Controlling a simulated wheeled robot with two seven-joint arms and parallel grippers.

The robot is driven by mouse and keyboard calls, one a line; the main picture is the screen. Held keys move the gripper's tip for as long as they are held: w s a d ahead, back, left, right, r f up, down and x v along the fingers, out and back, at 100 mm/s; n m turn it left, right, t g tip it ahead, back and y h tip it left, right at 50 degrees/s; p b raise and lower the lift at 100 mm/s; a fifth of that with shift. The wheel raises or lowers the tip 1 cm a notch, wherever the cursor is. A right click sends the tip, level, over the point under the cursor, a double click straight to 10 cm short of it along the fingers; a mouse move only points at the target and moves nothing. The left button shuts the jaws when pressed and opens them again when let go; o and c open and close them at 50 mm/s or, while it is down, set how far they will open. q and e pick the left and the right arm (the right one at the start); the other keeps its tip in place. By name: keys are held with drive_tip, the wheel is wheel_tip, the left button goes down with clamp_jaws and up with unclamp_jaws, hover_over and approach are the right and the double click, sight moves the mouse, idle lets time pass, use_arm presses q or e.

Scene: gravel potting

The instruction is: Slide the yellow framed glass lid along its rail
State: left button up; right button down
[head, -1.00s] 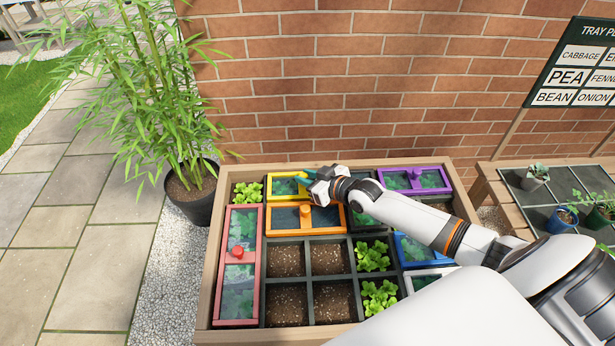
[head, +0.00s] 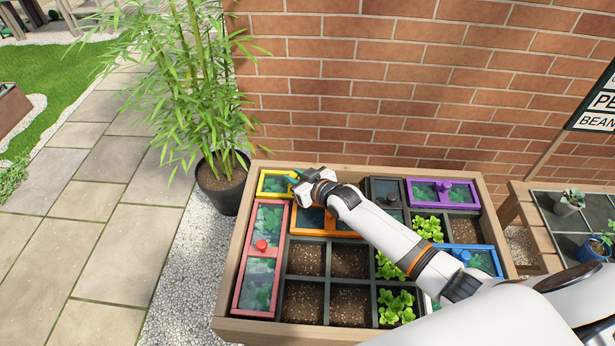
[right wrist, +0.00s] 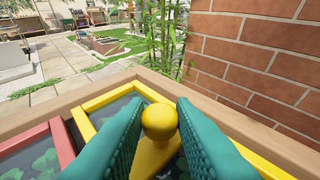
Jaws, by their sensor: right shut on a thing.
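The yellow framed glass lid (head: 264,183) lies in the back left corner of the planter, with green leaves showing through its glass. In the right wrist view its yellow frame (right wrist: 88,122) and round yellow knob (right wrist: 159,122) are close. My right gripper (head: 294,179) is shut on that knob, its teal fingers on either side. The right arm hides the lid's right end in the head view. My left gripper is not in view.
The red lid (head: 248,284) lies just in front of the yellow one, and the orange lid (head: 309,233) is to its front right. The wooden planter rim (head: 238,235) bounds the left. A brick wall (head: 400,100) stands behind; a potted bamboo (head: 222,190) stands left.

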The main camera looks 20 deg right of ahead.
drive_tip(key=shift+a, duration=0.15)
drive_tip(key=c, duration=1.5)
unclamp_jaws()
drive_tip(key=o, duration=0.3)
drive_tip(key=shift+w+a, duration=0.15)
drive_tip(key=shift+s+d+r, duration=0.15)
drive_tip(key=shift+s+d, duration=0.15)
drive_tip(key=shift+s, duration=0.2)
drive_tip(key=v, duration=1.1)
drive_tip(key=shift+s+a, duration=0.1)
